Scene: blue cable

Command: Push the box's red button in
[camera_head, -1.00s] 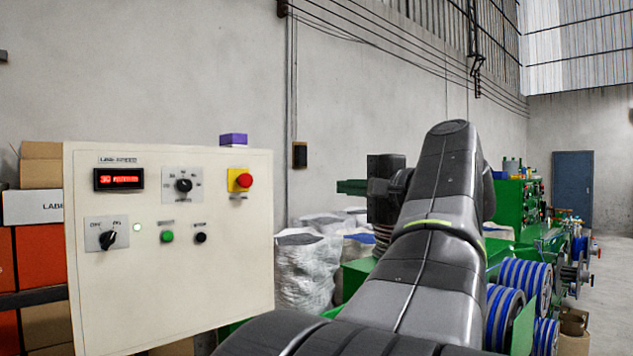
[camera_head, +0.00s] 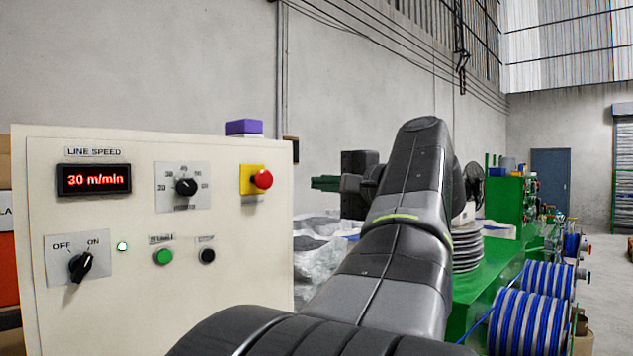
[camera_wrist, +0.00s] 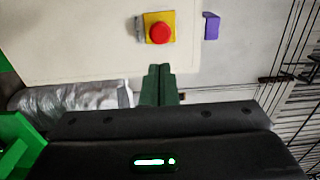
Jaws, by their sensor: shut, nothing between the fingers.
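The box (camera_head: 110,285) is a cream control panel at the left of the head view. Its red button (camera_head: 263,179) stands on a yellow square plate near the panel's upper right corner. In the wrist view the red button (camera_wrist: 159,33) is at the top centre, on the yellow plate. My gripper (camera_wrist: 158,70) is shut and empty in the wrist view, its green fingertips just below the button in the picture and apart from it. In the head view my gripper (camera_head: 325,183) points left, to the right of the panel and at about the button's height.
The panel also bears a speed display (camera_head: 94,179), a speed dial (camera_head: 185,187), an off/on switch (camera_head: 81,265), a green button (camera_head: 163,256) and a black button (camera_head: 207,255). A purple block (camera_head: 244,127) shows at its top edge. Green machinery with blue cable reels (camera_head: 535,290) stands at right.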

